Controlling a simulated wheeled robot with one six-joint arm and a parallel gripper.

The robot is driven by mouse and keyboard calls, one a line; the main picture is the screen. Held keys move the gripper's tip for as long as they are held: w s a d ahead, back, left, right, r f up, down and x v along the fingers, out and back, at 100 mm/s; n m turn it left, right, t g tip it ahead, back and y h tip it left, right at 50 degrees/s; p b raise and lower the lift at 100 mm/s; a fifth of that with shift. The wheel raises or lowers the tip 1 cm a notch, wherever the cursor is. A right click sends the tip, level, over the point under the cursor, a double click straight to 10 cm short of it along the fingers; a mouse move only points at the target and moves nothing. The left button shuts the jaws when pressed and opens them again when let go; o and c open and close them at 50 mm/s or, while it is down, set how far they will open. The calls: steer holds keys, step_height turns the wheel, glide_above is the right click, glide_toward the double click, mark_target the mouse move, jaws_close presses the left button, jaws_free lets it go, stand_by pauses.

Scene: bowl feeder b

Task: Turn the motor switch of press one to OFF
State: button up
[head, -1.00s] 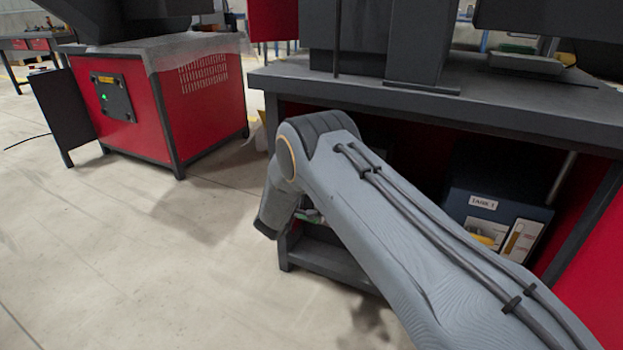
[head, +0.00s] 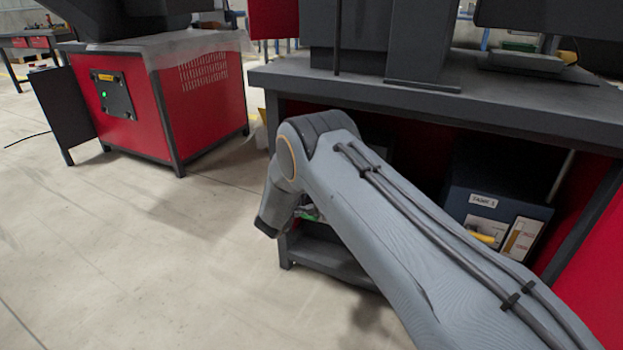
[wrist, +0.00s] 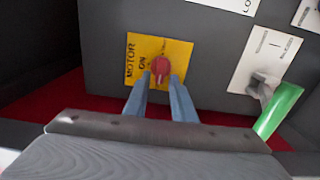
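The motor switch is a red knob (wrist: 161,68) on a yellow plate (wrist: 180,50) in the wrist view. The plate reads MOTOR and ON, with its lettering turned sideways. My gripper (wrist: 161,79) points at the knob. Its two blue-grey fingers are apart, with tips at either side of the knob's near edge; I cannot tell whether they touch it. In the head view my arm reaches down beside the dark bench (head: 440,98), and my fingers and the switch are hidden there.
A grey lever with a green strip (wrist: 278,110) is right of the plate, by a white label (wrist: 262,58). In the head view a dark box (head: 500,205) stands under the bench. A red cabinet (head: 205,115) stands at left, with clear floor (head: 130,250) in front.

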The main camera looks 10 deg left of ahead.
steer(key=shift+o, duration=0.2)
steer(key=shift+s, duration=0.1)
steer(key=p+v, duration=0.2)
steer(key=v, duration=0.5)
steer(key=shift+s, duration=0.3)
steer(key=shift+a, duration=0.15)
